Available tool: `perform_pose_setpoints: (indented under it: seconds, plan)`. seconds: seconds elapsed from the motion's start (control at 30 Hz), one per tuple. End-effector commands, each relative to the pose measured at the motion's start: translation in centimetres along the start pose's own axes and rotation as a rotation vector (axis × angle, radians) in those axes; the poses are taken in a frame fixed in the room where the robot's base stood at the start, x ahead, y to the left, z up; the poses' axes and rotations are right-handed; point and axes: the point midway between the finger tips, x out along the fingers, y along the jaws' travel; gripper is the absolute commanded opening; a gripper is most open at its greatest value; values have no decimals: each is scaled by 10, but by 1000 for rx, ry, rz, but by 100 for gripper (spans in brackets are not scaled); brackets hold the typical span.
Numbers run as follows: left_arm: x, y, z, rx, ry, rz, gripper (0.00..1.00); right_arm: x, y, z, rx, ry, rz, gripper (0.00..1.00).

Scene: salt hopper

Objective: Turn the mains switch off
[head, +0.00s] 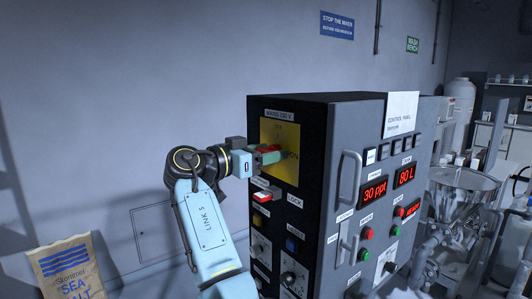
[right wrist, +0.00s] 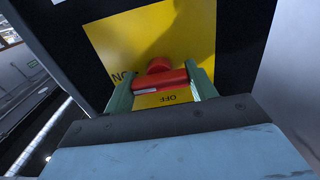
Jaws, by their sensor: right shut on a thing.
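The mains switch is a red rotary handle (right wrist: 160,79) on a yellow plate (head: 280,138) under a "MAINS 230 V" label on the dark side of the control cabinet. My right gripper (head: 268,154) reaches it from the left, its green fingers on either side of the handle and shut on it. In the right wrist view the handle lies roughly crosswise, with a pale stripe toward its left end, on the side of the partly covered ON mark. The OFF mark (right wrist: 170,97) shows upside down below the handle. My left gripper is not in view.
Below the plate are a red-and-white rocker (head: 262,197), a yellow button (head: 257,220) and knobs. The front panel (head: 378,215) has lit red displays, buttons and a vertical handle (head: 346,185). A steel hopper (head: 465,180) stands right; a salt sack (head: 68,272) stands lower left.

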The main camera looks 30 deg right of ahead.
Motion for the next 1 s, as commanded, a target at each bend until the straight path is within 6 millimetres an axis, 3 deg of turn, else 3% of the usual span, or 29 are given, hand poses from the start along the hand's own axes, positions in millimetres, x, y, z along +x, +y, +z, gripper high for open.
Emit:
perform_pose_setpoints:
  seconds: [0.47,1.0]
  plan:
    - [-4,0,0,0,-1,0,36,0,0,-2,-105,1,1,34]
    - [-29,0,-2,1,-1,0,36,0,-1,-4,-583,2,0,34]
